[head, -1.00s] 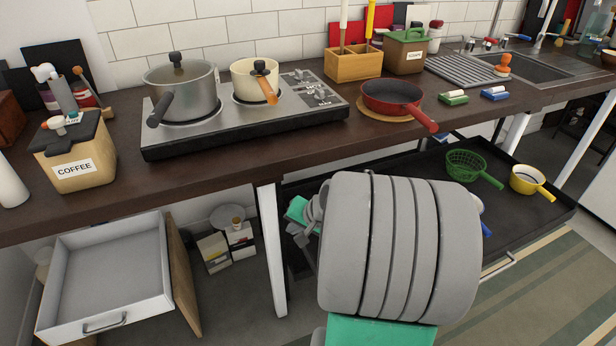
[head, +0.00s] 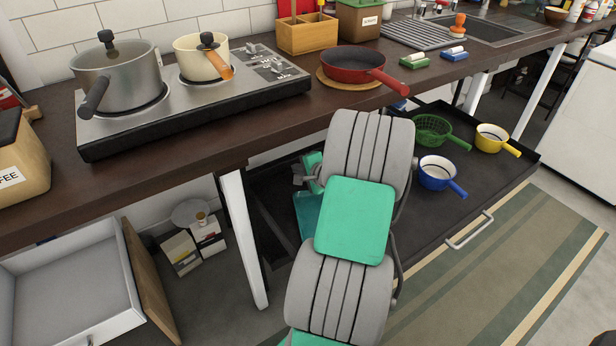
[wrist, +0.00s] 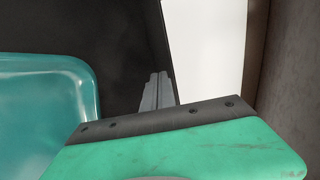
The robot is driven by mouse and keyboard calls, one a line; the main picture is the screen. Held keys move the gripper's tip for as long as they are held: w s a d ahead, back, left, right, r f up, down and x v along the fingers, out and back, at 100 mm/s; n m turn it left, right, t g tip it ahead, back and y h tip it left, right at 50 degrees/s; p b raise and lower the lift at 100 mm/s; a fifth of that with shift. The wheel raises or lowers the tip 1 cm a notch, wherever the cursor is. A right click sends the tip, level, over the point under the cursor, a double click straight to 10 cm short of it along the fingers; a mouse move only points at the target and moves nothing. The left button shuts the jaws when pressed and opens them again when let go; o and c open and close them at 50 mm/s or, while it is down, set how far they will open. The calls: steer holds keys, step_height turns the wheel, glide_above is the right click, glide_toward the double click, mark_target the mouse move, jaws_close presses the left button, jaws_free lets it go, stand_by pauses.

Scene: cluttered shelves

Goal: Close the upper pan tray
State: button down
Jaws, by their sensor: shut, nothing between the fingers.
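The upper pan tray (head: 445,215) is a wide black tray pulled out from under the counter, with a pale bar handle (head: 470,230) on its front. It holds a green colander (head: 432,130), a yellow pan (head: 491,137) and a blue pan (head: 437,173). A teal pan (wrist: 45,110) shows at left in the wrist view. My arm covers the tray's left middle in the head view. My gripper (wrist: 157,92) shows as narrow grey fingers, shut and empty, beside the teal pan. Whether it touches the tray cannot be told.
The counter above carries a stove with a steel pot (head: 118,80) and a cream pot (head: 201,60), plus a red pan (head: 352,62). A white table leg (head: 243,235) stands left of the tray. An open white drawer (head: 70,285) is at lower left. A striped rug (head: 500,270) lies in front.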

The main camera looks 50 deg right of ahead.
steer(key=shift+w+d+r, duration=0.1)
steer(key=shift+w+d, duration=0.05)
steer(key=shift+w, duration=0.45)
steer(key=shift+w+d, duration=0.15)
steer(key=shift+w, duration=0.45)
steer(key=shift+w, duration=0.1)
steer(key=w+d, duration=0.1)
steer(key=w, duration=0.6)
steer(key=shift+w+d, duration=0.2)
steer(key=shift+d, duration=0.2)
